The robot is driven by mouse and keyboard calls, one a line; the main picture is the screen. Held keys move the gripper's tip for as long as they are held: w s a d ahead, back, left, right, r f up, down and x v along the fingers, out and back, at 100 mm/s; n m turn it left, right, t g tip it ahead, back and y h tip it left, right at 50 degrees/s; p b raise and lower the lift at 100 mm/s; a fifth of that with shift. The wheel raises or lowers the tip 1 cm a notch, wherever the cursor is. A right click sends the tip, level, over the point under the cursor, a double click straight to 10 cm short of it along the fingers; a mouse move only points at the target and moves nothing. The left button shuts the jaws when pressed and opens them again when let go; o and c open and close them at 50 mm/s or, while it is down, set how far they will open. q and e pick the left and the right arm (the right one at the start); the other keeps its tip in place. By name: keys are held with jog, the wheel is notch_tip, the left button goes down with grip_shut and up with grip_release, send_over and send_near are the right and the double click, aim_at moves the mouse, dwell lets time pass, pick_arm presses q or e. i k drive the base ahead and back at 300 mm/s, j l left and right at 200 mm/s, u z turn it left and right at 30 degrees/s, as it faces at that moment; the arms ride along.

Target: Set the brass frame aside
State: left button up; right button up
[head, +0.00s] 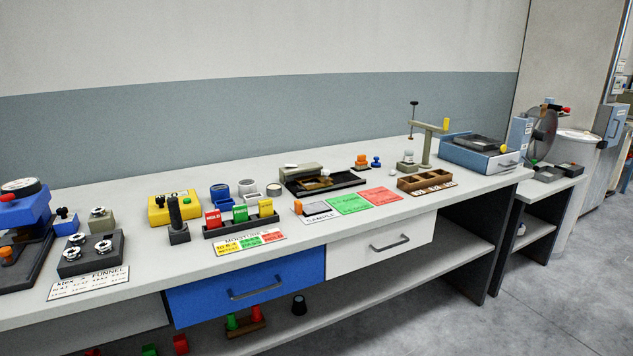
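What looks like the brass frame (318,184) is a small brown-gold piece on the dark tray (345,181) near the middle of the bench. A grey-beige block (300,171) sits at the tray's back left. The frame is small and dark here, so its exact outline and whether it is fixed to anything cannot be told. Neither of my grippers shows in the head view.
The bench (230,180) is crowded. A card with white, green and red fields (349,204) lies in front of the tray. A wooden compartment box (426,179) and a stand (427,145) are to the right. Bare bench top lies behind the tray.

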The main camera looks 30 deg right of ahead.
aim_at(326, 181)
jog(key=i+l+u, duration=0.2)
jog(key=l+u, duration=0.2)
jog(key=l, duration=0.9)
jog(key=l+u, duration=0.35)
jog(key=l, duration=0.95)
